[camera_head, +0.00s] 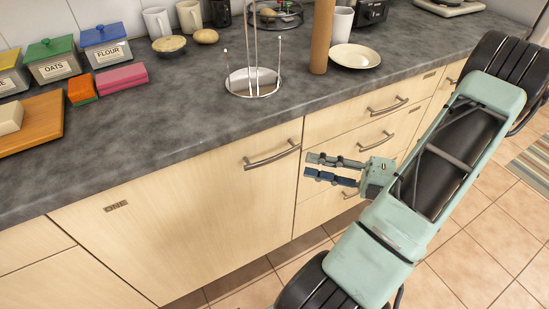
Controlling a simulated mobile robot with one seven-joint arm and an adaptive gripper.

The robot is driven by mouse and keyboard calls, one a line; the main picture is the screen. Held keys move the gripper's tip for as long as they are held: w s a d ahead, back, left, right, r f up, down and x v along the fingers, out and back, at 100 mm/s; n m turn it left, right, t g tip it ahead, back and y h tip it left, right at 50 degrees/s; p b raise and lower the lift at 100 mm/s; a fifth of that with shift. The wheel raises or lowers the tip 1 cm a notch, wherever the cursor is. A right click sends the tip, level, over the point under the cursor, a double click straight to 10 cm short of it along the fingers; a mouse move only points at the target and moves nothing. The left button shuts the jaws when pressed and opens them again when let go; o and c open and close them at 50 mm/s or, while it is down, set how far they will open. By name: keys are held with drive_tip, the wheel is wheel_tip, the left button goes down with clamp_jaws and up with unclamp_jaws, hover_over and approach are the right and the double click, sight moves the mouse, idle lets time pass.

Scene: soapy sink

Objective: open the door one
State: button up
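Door one (190,210) is a pale wooden cabinet door below the counter, with the label "ONE" near its upper left. It looks closed. Its metal bar handle (272,157) sits at the upper right corner of the door. My gripper (309,166) is to the right of the handle, in front of the drawer fronts, pointing left. Its two fingers are apart with nothing between them, and it does not touch the handle.
Drawers with bar handles (388,106) are right of the door. The grey counter (190,120) above holds a wire stand (253,82), a brown cylinder (321,38), a plate (354,56), canisters (107,48) and a cutting board (35,125). The tiled floor (480,235) at right is mostly clear.

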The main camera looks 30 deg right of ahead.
sight(276, 159)
drive_tip(key=b+x, duration=0.2)
drive_tip(key=x, duration=0.8)
drive_tip(key=shift+w+a, duration=0.15)
drive_tip(key=shift+a, duration=0.1)
clamp_jaws()
